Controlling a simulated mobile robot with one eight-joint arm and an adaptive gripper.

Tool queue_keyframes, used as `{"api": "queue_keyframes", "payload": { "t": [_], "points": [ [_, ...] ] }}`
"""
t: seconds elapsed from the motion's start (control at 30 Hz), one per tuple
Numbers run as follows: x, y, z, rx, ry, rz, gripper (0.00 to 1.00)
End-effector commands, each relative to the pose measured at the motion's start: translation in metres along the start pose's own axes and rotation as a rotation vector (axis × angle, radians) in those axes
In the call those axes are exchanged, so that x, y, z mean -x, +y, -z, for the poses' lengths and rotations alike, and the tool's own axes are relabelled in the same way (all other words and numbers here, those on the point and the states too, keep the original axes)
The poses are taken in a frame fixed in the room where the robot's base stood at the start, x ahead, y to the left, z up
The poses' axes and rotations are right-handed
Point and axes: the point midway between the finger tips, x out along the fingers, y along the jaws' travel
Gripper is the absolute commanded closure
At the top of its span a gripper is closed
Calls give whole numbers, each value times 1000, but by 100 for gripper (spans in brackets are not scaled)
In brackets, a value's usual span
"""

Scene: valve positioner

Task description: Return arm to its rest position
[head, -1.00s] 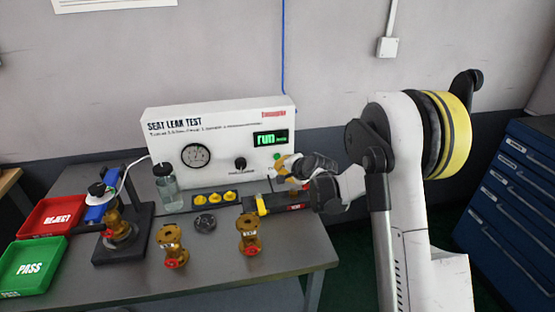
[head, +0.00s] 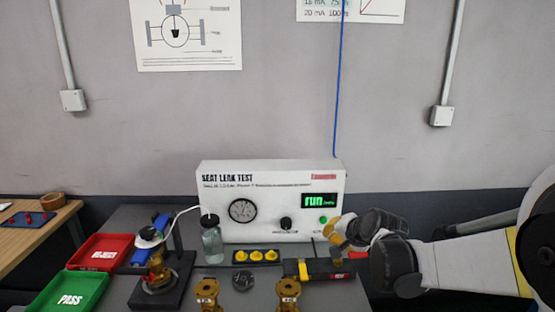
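My gripper (head: 335,231) shows in the head view at the right front of the white seat leak test box (head: 210,236). Its orange and pale fingertips are close to the box's lower right corner, near the green button (head: 323,219). Whether they touch the box cannot be seen. The fingers are small and partly overlap, so their opening is unclear, and I see no object between them. My arm reaches in from the right edge of the view.
A yellow, black and red tool (head: 318,269) lies below my gripper. Brass valves (head: 208,292) stand at the front; another sits in the black stand (head: 155,285). A bottle (head: 212,243), red reject tray (head: 101,250) and green pass tray (head: 68,293) are leftward.

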Motion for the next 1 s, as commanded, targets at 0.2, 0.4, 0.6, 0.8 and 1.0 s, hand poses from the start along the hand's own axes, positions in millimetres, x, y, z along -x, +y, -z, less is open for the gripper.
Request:
{"api": "queue_keyframes", "payload": {
  "t": [0.2, 0.4, 0.6, 0.8, 1.0],
  "points": [
    [101, 5, -41, 249, -34, -91, 100],
    [179, 35, -88, 475, -73, -175, 100],
    [232, 76, -131, 668, -114, -248, 100],
    [252, 101, -151, 764, -136, -285, 100],
    [255, 104, -154, 779, -139, -291, 100]
  ]
}}
